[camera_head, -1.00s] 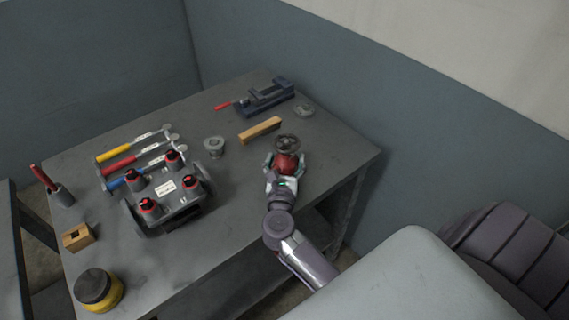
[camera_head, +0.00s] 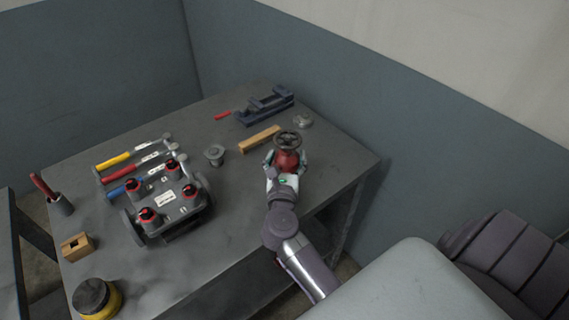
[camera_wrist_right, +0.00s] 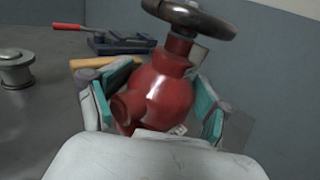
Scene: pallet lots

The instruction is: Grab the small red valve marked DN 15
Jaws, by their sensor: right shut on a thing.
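A small red valve (camera_head: 288,161) with a dark round handwheel on top is in my right gripper (camera_head: 287,164). The right wrist view shows its red body (camera_wrist_right: 166,88) between the two teal-padded fingers (camera_wrist_right: 160,100), with the handwheel above them and tilted in the picture. My right gripper is shut on this valve near the right part of the table. I cannot read a DN 15 mark on it; only a small pale label shows low on the body. My left gripper is not in view.
On the grey table (camera_head: 240,215) are a vise (camera_head: 266,106), a wooden bar (camera_head: 259,139), a grey flanged part (camera_head: 215,154), several hammers (camera_head: 130,165) and a grey fixture with red-topped parts (camera_head: 168,202). A wooden block (camera_head: 77,246) and yellow tin (camera_head: 97,297) stand left.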

